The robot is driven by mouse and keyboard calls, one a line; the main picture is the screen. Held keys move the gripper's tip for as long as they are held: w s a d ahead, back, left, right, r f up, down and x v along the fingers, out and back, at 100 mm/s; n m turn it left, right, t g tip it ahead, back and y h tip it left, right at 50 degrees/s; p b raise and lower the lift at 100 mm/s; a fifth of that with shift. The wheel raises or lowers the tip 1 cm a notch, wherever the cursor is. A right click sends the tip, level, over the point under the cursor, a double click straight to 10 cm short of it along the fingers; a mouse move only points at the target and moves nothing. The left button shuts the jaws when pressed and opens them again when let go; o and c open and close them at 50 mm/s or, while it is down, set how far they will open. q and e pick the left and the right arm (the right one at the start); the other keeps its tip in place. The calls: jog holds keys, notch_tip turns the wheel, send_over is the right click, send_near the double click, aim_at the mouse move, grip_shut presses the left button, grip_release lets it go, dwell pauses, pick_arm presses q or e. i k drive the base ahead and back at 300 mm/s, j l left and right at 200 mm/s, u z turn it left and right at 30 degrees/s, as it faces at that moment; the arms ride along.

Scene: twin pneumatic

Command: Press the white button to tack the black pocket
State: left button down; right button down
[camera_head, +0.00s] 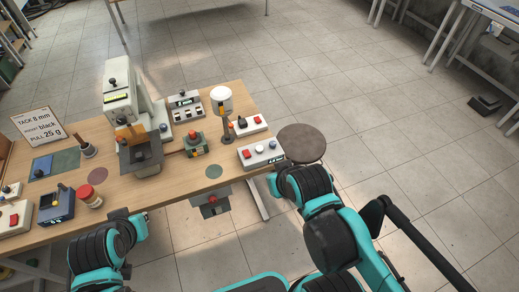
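A white button (260,149) sits between a red and a blue button on a light control box (252,161) at the table's right front edge. A dark grey-black piece, which may be the black pocket (146,156), lies at the front of a white machine (119,104) with orange parts. My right gripper (274,182) is just in front of and below the control box, apart from the white button as far as I can tell. My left gripper (122,214) is low at the table's front edge, left of centre. Both sets of fingertips are too small and dark to read.
A sign (39,126) reads tack 8 mm, pocket black, pull 25 g. A second box with a red button (254,120), a white-topped post (221,98) and a red-lidded jar (89,196) stand on the table (120,187). A round stool (301,143) stands at the right.

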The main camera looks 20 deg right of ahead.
aim_at(260, 148)
jog(key=i+j, duration=0.35)
jog(key=i, duration=0.2)
jog(key=z, duration=1.65)
